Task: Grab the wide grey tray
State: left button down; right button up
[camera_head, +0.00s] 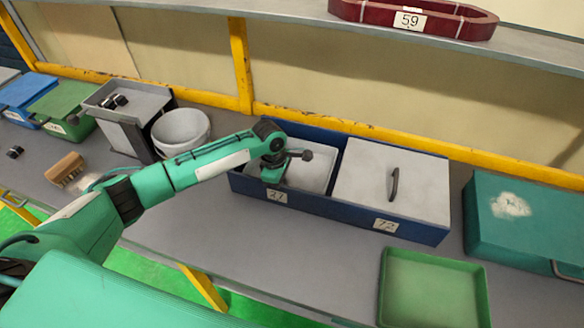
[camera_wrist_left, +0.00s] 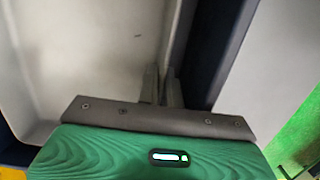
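The wide grey tray (camera_head: 312,168) sits in the left compartment of a blue box, above the label 27. Its pale inside and right-hand wall fill the left of the left wrist view (camera_wrist_left: 95,50). My left gripper (camera_head: 272,174) reaches down into the tray's left part in the head view. In the left wrist view its fingers (camera_wrist_left: 162,88) are close together on the tray's wall, one on the inner side and one on the side of the dark blue box wall. The fingertips are partly hidden. My right gripper is not in view.
The blue box (camera_head: 340,208) has a grey lid with a handle (camera_head: 393,180) on its right compartment. A teal case (camera_head: 525,222) and a green tray (camera_head: 432,290) lie to the right. A shelf overhangs behind.

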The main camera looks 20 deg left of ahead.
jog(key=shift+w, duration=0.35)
